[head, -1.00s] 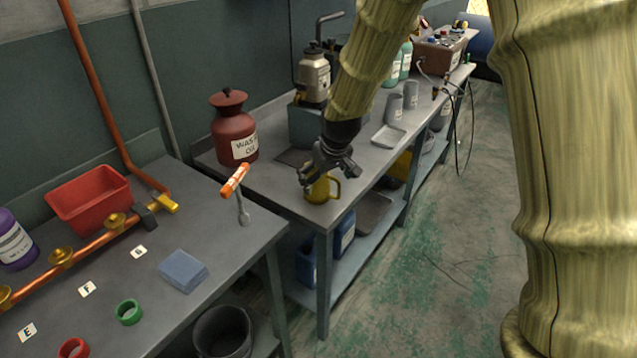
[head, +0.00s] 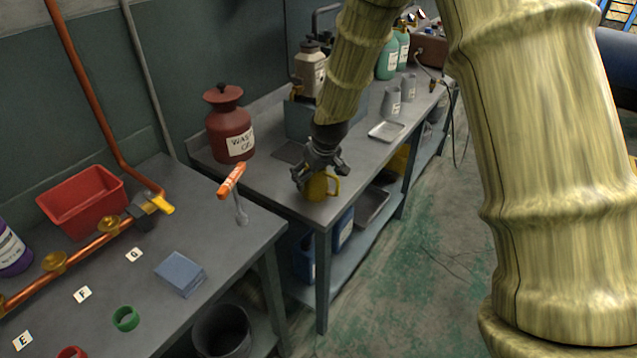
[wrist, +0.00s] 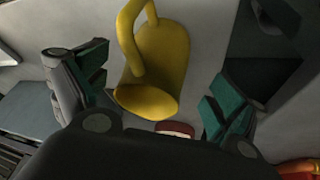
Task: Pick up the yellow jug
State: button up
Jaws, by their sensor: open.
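The yellow jug (head: 318,188) stands on the near end of the far grey workbench (head: 283,187), its handle toward the right in the head view. My gripper (head: 317,176) is at the jug, partly hiding it in the head view. In the wrist view the jug (wrist: 157,66) lies between and beyond the two open fingers (wrist: 155,92), with its handle at upper left. Gaps show between the jug and both fingers, so it is not gripped.
A dark red waste oil container (head: 229,130) stands left of my gripper. An orange-handled tool (head: 232,184) lies at the near bench's edge. A grey tray (head: 385,131) and grey cups (head: 391,101) stand farther back. The floor to the right is clear.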

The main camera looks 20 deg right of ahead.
aim_at(315, 182)
jog(key=shift+p+x, duration=0.4)
jog(key=shift+x, duration=2)
jog(key=shift+d, duration=0.15)
jog(key=shift+s, duration=0.1)
jog(key=shift+c, duration=0.3)
jog(key=c, duration=1.1)
